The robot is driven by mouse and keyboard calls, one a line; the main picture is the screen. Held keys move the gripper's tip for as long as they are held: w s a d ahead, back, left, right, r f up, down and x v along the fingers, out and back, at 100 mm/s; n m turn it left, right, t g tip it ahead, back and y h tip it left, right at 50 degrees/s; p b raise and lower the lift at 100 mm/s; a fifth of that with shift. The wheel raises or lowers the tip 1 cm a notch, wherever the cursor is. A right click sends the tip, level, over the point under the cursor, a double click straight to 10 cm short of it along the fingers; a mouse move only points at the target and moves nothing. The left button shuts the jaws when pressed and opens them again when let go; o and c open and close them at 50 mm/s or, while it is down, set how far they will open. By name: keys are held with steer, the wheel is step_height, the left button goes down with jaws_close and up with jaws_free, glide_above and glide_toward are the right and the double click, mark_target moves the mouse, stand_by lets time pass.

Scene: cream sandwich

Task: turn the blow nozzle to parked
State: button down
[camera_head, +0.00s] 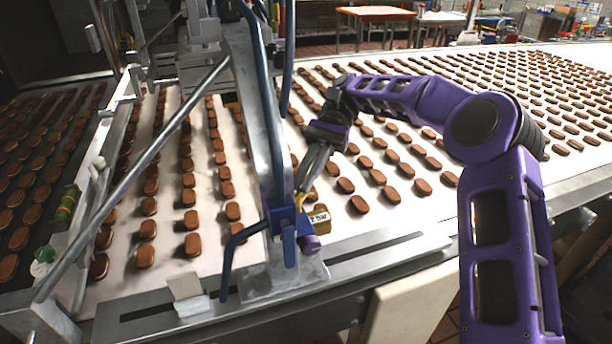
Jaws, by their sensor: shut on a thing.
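My gripper (302,190), at the end of my purple arm, reaches down beside the grey upright bracket over the conveyor. Its fingers are shut on a small yellowish part just above the blue clamp block (288,240); this appears to be the blow nozzle (299,202), though it is small and partly hidden by the fingers. A yellowish tag (319,217) reading "2 bar" sits just right of and below the fingertips. A mauve knob (310,244) is under the tag. The nozzle's exact direction cannot be told.
A blue bent handle (234,255) sticks out left of the clamp block. Rows of brown biscuits cover the white belt (400,212). A metal rail (390,245) runs along the front.

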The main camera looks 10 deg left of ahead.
steer(key=c, duration=1)
jaws_free()
steer(key=shift+o, duration=0.2)
steer(key=shift+d+m+y, duration=0.1)
steer(key=shift+m+y, duration=0.2)
steer(key=shift+y, duration=0.1)
